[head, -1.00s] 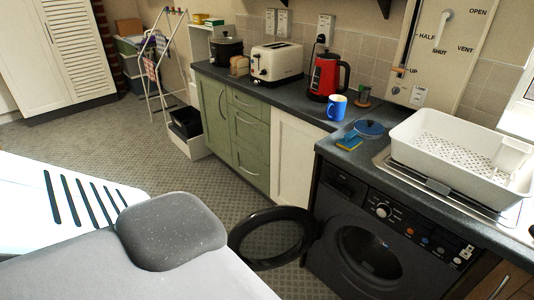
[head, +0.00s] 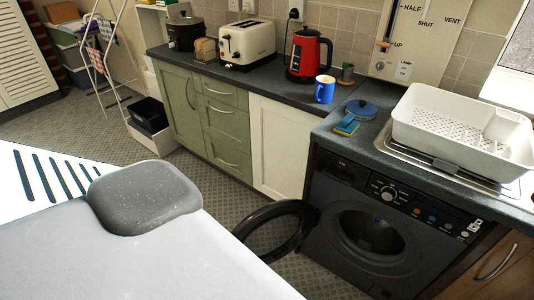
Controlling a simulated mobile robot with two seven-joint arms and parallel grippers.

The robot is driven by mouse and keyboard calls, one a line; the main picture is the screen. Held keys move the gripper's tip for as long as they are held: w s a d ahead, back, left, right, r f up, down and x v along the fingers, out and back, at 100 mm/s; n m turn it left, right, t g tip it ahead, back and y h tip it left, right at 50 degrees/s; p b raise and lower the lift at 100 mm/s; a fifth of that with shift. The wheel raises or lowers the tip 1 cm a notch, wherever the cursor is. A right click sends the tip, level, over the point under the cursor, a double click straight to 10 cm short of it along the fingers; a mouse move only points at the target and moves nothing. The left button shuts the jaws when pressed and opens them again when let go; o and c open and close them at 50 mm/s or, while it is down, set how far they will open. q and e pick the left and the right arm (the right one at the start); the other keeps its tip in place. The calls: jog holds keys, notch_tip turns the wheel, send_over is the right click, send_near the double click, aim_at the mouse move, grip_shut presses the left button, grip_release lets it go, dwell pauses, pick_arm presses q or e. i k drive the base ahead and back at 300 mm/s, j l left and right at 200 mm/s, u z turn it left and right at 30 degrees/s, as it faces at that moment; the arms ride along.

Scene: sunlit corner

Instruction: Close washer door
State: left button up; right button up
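The dark washer (head: 350,228) stands under the worktop at the right in the head view. Its round door (head: 262,222) is a black ring swung wide open to the left of the machine. The drum opening (head: 370,232) is uncovered. The lower left part of the door is hidden behind a large light grey surface in the foreground. Neither of my grippers shows in the head view.
A white and grey surface (head: 150,255) with a dark grey pad (head: 145,197) fills the lower left. Patterned floor (head: 195,180) is free before the green cupboards (head: 205,120). A white dish rack (head: 450,135) stands above the washer.

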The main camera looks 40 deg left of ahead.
aim_at(271, 233)
jog(key=j+z, duration=0.15)
jog(key=j, duration=0.35)
jog(key=k+j+z, duration=0.15)
jog(key=j, duration=0.3)
jog(key=k+j+z, duration=0.15)
jog(key=j, duration=0.3)
jog(key=j+z, duration=0.15)
jog(key=j, duration=0.3)
jog(key=k+j+z, duration=0.15)
jog(key=j, duration=0.3)
jog(key=k+j+z, duration=0.15)
jog(key=j, duration=0.25)
jog(key=k+j+z, duration=0.15)
jog(key=k+j, duration=0.15)
jog(key=k+j+z, duration=0.15)
jog(key=j, duration=0.3)
jog(key=k+j, duration=0.2)
jog(key=j, duration=0.2)
jog(key=k+j+z, duration=0.1)
jog(key=j, duration=0.3)
jog(key=k+j+u, duration=0.1)
jog(key=j, duration=0.2)
jog(key=j+u, duration=0.1)
jog(key=j, duration=0.2)
